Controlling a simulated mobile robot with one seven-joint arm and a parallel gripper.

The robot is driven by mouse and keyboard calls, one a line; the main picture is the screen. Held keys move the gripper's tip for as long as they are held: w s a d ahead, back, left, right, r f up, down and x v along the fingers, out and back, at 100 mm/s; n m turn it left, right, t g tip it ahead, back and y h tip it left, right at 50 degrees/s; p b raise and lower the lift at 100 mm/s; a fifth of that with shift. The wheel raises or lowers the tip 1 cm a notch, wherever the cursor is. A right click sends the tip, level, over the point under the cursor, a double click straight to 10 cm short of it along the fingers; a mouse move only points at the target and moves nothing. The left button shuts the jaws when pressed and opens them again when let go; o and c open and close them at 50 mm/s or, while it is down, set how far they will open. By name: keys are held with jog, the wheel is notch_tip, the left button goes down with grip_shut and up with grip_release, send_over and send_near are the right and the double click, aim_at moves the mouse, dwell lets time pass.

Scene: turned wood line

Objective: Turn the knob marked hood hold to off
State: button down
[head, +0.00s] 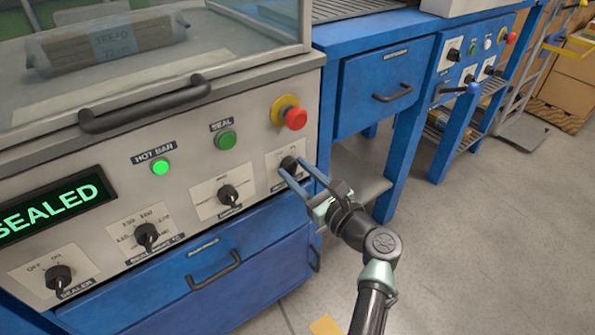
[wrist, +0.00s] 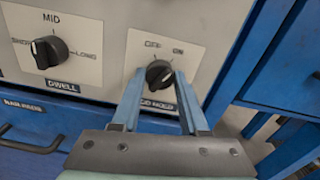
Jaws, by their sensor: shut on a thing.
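The hood hold knob (wrist: 158,71) is a black rotary knob on a pale plate marked OFF at upper left and ON at upper right. Its label (wrist: 157,104) is partly hidden by my fingers. In the head view the same knob (head: 289,163) is at the right end of the grey panel, below the red button. My gripper (wrist: 158,77) has its two blue fingers on either side of the knob and is shut on it. It also shows in the head view (head: 292,168), reaching in from the right. I cannot clearly tell where the knob's pointer stands.
The dwell knob (wrist: 47,52) is just left. A red mushroom button (head: 295,118) and green seal button (head: 225,140) sit above. The display (head: 52,208) reads SEALED, and the hot bar lamp (head: 160,167) glows green. Blue drawers (head: 205,270) lie below.

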jog(key=shift+n, duration=0.4)
jog(key=n+b, duration=0.2)
jog(key=n, duration=0.3)
jog(key=shift+f+n, duration=0.15)
jog(key=shift+n, duration=0.15)
jog(key=n+b, duration=0.2)
jog(key=n, duration=0.3)
jog(key=shift+n+b, duration=0.3)
jog(key=shift+n, duration=0.1)
jog(key=shift+c, duration=2.1)
grip_release()
jog(key=p+v, duration=0.4)
jog(key=v, duration=0.9)
jog(key=shift+p, duration=0.3)
